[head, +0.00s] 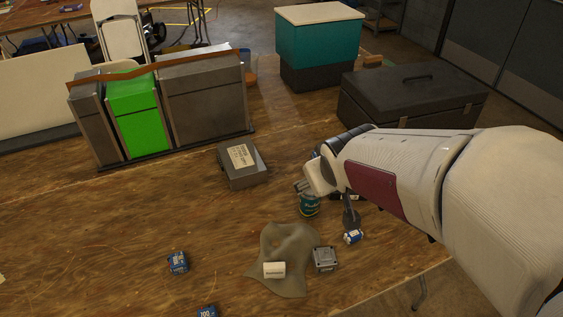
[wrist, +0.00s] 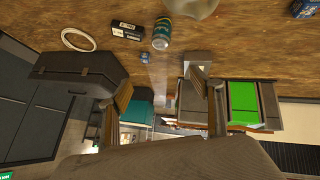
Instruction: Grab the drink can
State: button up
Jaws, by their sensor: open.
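The drink can (head: 309,206) is small and teal-green, on the wooden table just below my gripper in the head view. Part of its upper side is close behind or under the gripper's edge. It also shows in the wrist view (wrist: 162,33), near the top, with a silvery end. My gripper (head: 328,203) comes in from the right over the table. In the wrist view its two fingers (wrist: 160,84) are spread apart with nothing between them. The can appears beyond the fingertips, apart from them.
A blue-and-white battery (head: 353,237) lies right of the can. A grey cloth (head: 281,245) with a white box (head: 274,270), a grey metal box (head: 325,259) and a blue box (head: 178,263) are nearer. A dark case (head: 412,96) stands behind. The table's left is mostly clear.

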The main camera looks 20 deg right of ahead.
jog(key=w+d+f+n+t, duration=0.1)
jog(key=w+d+f, duration=0.4)
jog(key=n+t+y, duration=0.1)
jog(key=t+y, duration=0.1)
send_over(316, 206)
jog(key=s+d, duration=0.2)
notch_tip(316, 206, down, 10)
jog(key=f+y, duration=0.1)
jog(key=f, duration=0.2)
jog(key=f+t+y, duration=0.1)
jog(key=f, duration=0.2)
jog(key=s+f+y, duration=0.1)
jog(key=f, duration=0.2)
jog(key=shift+a+t, duration=0.25)
jog(key=shift+t, duration=0.15)
jog(key=shift+s+a+f+t+y, duration=0.3)
jog(key=shift+s+f+t+y, duration=0.15)
jog(key=shift+f+t, duration=0.1)
jog(key=shift+x, duration=1.3)
jog(key=shift+x, duration=2.6)
